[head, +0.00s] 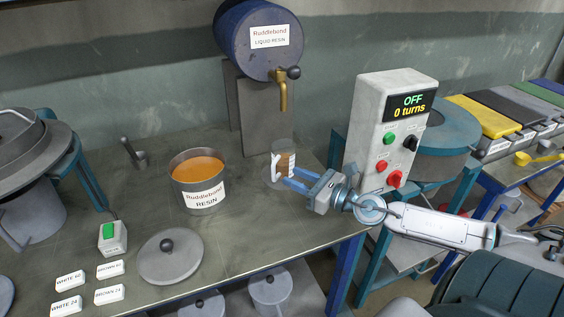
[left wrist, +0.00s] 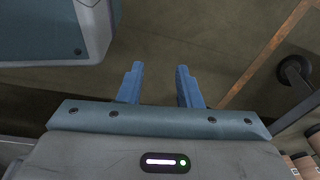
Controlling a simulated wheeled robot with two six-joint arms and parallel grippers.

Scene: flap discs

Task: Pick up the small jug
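The small jug (head: 283,152) stands upright on the workbench, left of the control box and below the drum's tap in the head view. It is clear, with a white handle on its left and something brown showing in or through it. My right gripper (head: 290,176) is at the lower right side of the jug, its blue fingers apart and pointing left. The fingertips overlap the jug in the picture, and I cannot tell whether they touch it. My left gripper (left wrist: 160,68) shows in the left wrist view, open with nothing between its fingers. It is not seen in the head view.
A resin pot (head: 201,205) stands left of the jug, with a grey lid (head: 170,257) in front. A resin drum (head: 245,35) with a brass tap (head: 283,92) hangs above. The grey control box (head: 372,150) reads OFF, 0 turns. The bench is bare between pot and jug.

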